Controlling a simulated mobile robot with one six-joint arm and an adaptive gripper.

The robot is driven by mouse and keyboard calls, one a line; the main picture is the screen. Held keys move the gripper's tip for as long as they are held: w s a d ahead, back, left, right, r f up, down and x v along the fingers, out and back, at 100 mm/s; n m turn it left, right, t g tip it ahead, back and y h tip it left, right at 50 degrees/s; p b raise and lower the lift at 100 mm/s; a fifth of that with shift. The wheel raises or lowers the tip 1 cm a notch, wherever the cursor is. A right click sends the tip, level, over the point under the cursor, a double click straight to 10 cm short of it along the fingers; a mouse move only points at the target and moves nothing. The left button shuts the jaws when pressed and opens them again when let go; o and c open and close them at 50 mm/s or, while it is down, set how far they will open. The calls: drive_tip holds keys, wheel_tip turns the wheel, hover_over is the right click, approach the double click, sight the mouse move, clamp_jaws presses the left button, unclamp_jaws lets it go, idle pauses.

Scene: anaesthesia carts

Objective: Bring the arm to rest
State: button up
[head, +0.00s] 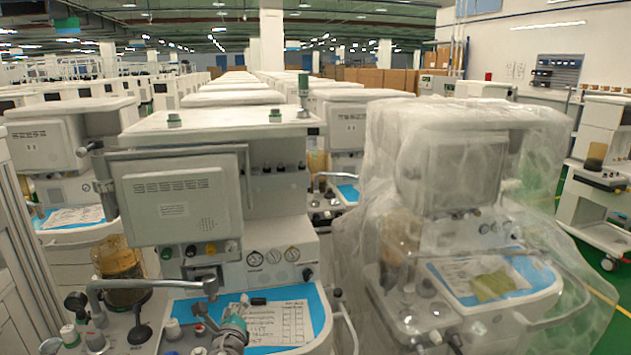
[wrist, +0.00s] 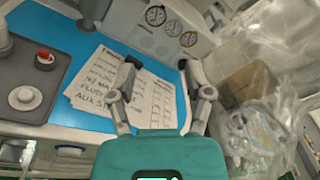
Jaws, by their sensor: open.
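My gripper (wrist: 164,66) is in the lower middle of the wrist view, with its two grey fingers spread apart and a teal body behind them. Nothing is held between the fingers. They stand in front of a cart's work surface with a blue mat (wrist: 88,28) and printed sheets (wrist: 118,88); the left finger overlaps the sheets. I cannot tell the gap between fingers and surface. In the head view, part of my arm shows low in the middle, over the same cart's blue mat (head: 318,312).
The near cart (head: 215,122) has gauges, knobs and a bent metal tube (head: 150,284) near my arm. A plastic-wrapped cart (head: 455,170) stands close on the right. Rows of carts fill the back.

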drive_tip(key=w+d+f+m+g+h+p, duration=0.1)
drive_tip(key=d+f+m+g+h, duration=0.25)
drive_tip(key=d+m, duration=0.85)
drive_tip(key=w+d+f+m+g+h+p, duration=0.25)
drive_tip(key=d+f+m+g, duration=0.2)
drive_tip(key=d+m, duration=0.8)
drive_tip(key=s+d+f+m+g+y+p, duration=0.1)
drive_tip(key=s+d+f+m+g+y, duration=0.3)
drive_tip(key=s+d+m+g, duration=0.5)
drive_tip(key=s+d+m, duration=0.2)
drive_tip(key=m, duration=0.9)
drive_tip(key=shift+d+m+p, duration=0.3)
drive_tip(key=shift+m, duration=0.05)
